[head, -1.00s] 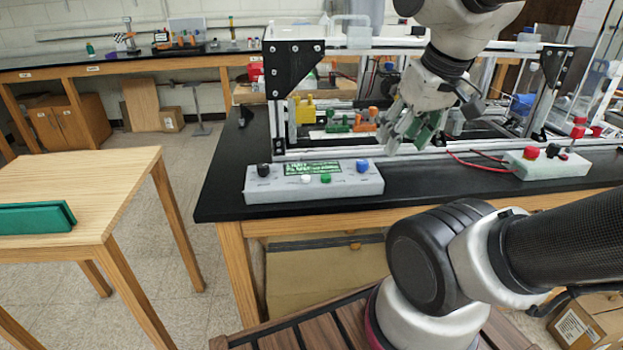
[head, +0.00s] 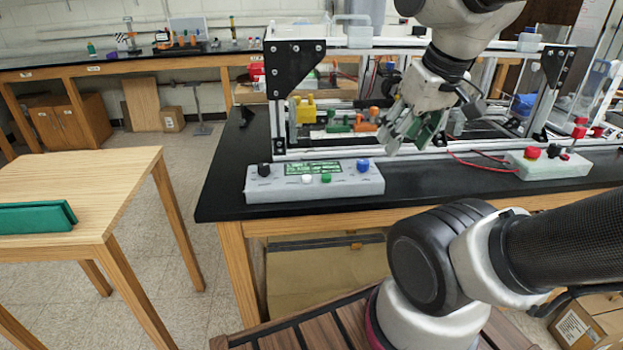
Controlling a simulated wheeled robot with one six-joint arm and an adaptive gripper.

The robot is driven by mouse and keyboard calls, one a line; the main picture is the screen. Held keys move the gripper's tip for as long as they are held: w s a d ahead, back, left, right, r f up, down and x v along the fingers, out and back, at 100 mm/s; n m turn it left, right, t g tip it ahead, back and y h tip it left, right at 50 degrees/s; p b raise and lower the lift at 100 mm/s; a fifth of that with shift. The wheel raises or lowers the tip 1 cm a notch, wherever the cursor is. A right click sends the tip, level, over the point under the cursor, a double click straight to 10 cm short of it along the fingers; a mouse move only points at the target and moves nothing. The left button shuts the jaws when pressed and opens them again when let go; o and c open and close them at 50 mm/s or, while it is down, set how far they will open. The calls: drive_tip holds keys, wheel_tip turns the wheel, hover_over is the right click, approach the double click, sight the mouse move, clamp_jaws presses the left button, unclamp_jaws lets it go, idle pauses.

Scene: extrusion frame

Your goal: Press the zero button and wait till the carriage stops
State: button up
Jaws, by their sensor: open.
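A light grey control box (head: 290,192) lies on the black bench top in front of the extrusion frame. It carries a black knob (head: 264,170), a white button (head: 307,179), a green button (head: 326,178), a blue knob (head: 363,165) and a green display (head: 313,168) whose text is too small to read. I cannot tell which button is the zero button. My gripper (head: 404,140) is open and empty, pointing down above and to the right of the box, apart from it. I cannot clearly make out the carriage in the frame (head: 293,70); my gripper and arm hide part of the inside.
A second grey box (head: 550,170) with a red button (head: 532,152) and red wires stands on the bench at right. Yellow, green and orange parts (head: 352,120) sit inside the frame. A wooden table (head: 95,170) with a green case (head: 38,217) stands at left.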

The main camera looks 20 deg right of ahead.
drive_tip(key=c, duration=0.4)
drive_tip(key=shift+w+a+f, duration=0.1)
drive_tip(key=shift+a+f, duration=0.1)
drive_tip(key=shift+a, duration=0.1)
drive_tip(key=c, duration=0.3)
drive_tip(key=shift+w+a+f+n+g, duration=0.35)
drive_tip(key=shift+w+a, duration=0.1)
drive_tip(key=shift+w, duration=0.1)
drive_tip(key=shift+w+a+f+n+g, duration=0.3)
drive_tip(key=shift+w+a, duration=0.15)
drive_tip(key=shift+w, duration=0.1)
clamp_jaws()
drive_tip(key=w+a+r+n+g, duration=0.1)
drive_tip(key=w+a+n+g, duration=0.2)
drive_tip(key=w+a+n, duration=0.9)
drive_tip(key=shift+w+r+n, duration=0.4)
drive_tip(key=shift+w+n, duration=0.35)
drive_tip(key=shift+w, duration=1.35)
